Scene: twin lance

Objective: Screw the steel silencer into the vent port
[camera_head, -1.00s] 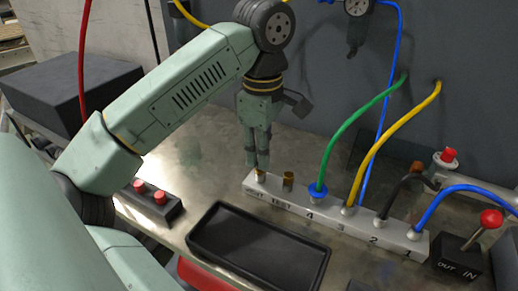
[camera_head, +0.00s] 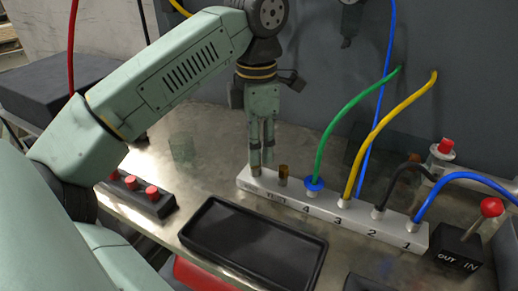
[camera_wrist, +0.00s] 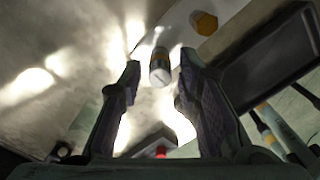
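The steel silencer (camera_wrist: 160,70) is a small grey cylinder with a brass-coloured band. In the wrist view it lies between my fingertips, with a gap visible on each side. In the head view a short piece of it (camera_head: 256,171) shows at the vent end of the pale port block (camera_head: 328,213), the leftmost position. It looks upright there; how deep it sits in the port cannot be told. My gripper (camera_head: 262,165) points down over that end, its fingers apart around or just above the silencer. The vent port itself is hidden.
A brass fitting (camera_head: 283,175) stands close to the right of my gripper. Green (camera_head: 341,110), yellow (camera_head: 391,130), black and blue hoses rise from the other ports. A black tray (camera_head: 254,243) lies in front, a red-button box (camera_head: 135,194) to the left.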

